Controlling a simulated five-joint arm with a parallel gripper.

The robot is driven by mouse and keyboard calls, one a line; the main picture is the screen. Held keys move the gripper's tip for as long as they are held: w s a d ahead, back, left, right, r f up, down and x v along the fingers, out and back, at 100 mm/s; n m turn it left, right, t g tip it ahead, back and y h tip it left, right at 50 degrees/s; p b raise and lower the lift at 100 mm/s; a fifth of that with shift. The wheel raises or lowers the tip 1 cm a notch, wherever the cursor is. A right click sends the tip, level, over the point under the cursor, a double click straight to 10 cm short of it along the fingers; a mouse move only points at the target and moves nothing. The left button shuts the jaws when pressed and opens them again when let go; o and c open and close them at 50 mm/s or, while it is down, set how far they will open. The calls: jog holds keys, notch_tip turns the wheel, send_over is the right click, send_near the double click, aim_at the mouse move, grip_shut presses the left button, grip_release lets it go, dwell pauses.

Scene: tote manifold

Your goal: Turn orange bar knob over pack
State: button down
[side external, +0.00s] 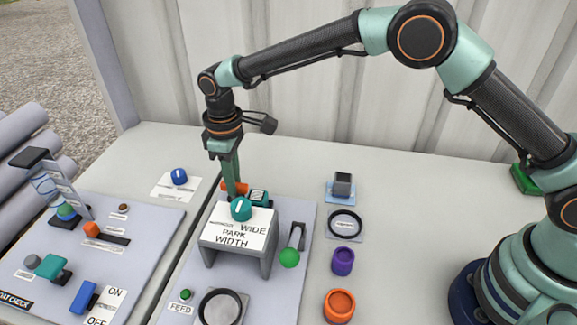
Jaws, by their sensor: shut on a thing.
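The orange bar knob (240,187) is at the back of the middle grey panel (305,212), just behind a raised grey stand. My gripper (232,190) points straight down, and its fingers are shut on the knob. The fingers cover part of the knob, and I cannot tell its exact angle. No "pack" lettering can be read near the knob.
A teal knob (241,208) on the stand (222,258), labelled WIDE PARK WIDTH, is close in front of my gripper. A green-ended lever (289,257) is to its right. A blue knob (179,176) is to the left. Purple (343,261) and orange (339,306) cups stand at right.

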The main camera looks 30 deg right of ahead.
jog(key=c, duration=0.8)
grip_release()
jog(key=shift+o, duration=0.2)
jog(key=shift+r, duration=0.15)
notch_tip(320, 180, up, 12)
